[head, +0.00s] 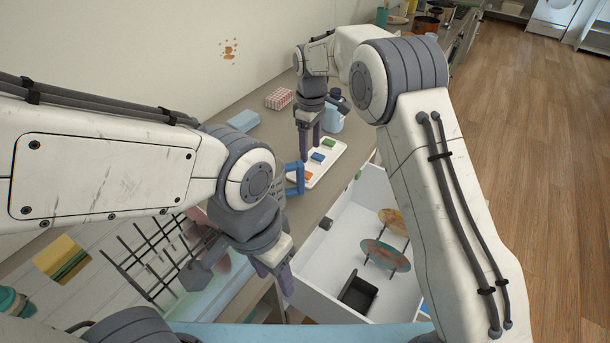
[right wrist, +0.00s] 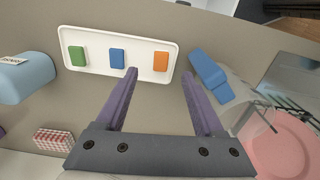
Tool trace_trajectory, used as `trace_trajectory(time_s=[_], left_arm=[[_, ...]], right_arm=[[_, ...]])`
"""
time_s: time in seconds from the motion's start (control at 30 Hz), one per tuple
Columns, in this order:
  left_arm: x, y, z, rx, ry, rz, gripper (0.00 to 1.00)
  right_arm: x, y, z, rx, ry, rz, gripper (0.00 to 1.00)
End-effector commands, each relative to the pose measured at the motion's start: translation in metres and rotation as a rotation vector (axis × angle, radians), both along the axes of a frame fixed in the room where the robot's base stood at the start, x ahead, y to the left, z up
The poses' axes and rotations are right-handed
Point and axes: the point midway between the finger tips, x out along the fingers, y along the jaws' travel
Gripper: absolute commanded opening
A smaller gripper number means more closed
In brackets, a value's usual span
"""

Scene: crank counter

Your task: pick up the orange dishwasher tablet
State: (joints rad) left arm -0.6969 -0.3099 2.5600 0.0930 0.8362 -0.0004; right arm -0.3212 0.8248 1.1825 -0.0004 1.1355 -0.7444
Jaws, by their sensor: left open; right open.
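The orange dishwasher tablet (head: 307,175) lies at the near end of a white tray (head: 327,166) on the counter. A blue tablet (head: 318,157) and a green tablet (head: 329,142) lie in the same tray. In the right wrist view, the orange tablet (right wrist: 161,61) is at the right end of the tray (right wrist: 139,60). My right gripper (right wrist: 160,74) is open and empty; its fingertips point at the tray, with the orange tablet framed between them just beyond the tips. My left gripper (head: 275,283) is open and empty, low beside the white drawer.
A blue handle (right wrist: 210,76) stands close to the right finger, beside a clear vessel. A light blue container (right wrist: 25,78) is left of the tray. An open white drawer (head: 340,218) holds plates and a black item. A dish rack (head: 150,255) stands at lower left.

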Motion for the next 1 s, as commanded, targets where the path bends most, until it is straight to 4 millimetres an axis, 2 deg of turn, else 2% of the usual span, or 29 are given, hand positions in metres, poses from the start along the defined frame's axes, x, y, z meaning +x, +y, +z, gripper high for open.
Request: trace_trajectory(time_s=[0.2, 0.47, 0.6, 0.7, 0.8, 1.0], left_arm=[[0.0, 0.0, 0.008, 0.0, 0.0, 0.0, 0.5], [0.0, 0.0, 0.017, 0.0, 0.0, 0.0, 0.5], [0.0, 0.0, 0.029, 0.0, 0.0, 0.0, 0.5], [0.0, 0.0, 0.031, 0.0, 0.0, 0.001, 0.5], [0.0, 0.0, 0.032, 0.0, 0.0, 0.001, 0.5], [0.0, 0.0, 0.031, 0.0, 0.0, 0.001, 0.5]], right_arm=[[-0.001, 0.001, -0.033, -0.001, 0.004, 0.001, 0.7], [0.0, 0.004, -0.054, -0.001, 0.003, 0.001, 0.7], [0.001, 0.01, -0.075, -0.001, 0.003, 0.0, 0.7], [0.001, 0.009, -0.088, 0.0, 0.001, -0.001, 0.7], [0.001, 0.009, -0.095, 0.0, 0.001, -0.001, 0.7], [0.002, 0.009, -0.097, 0.0, -0.001, -0.001, 0.7]])
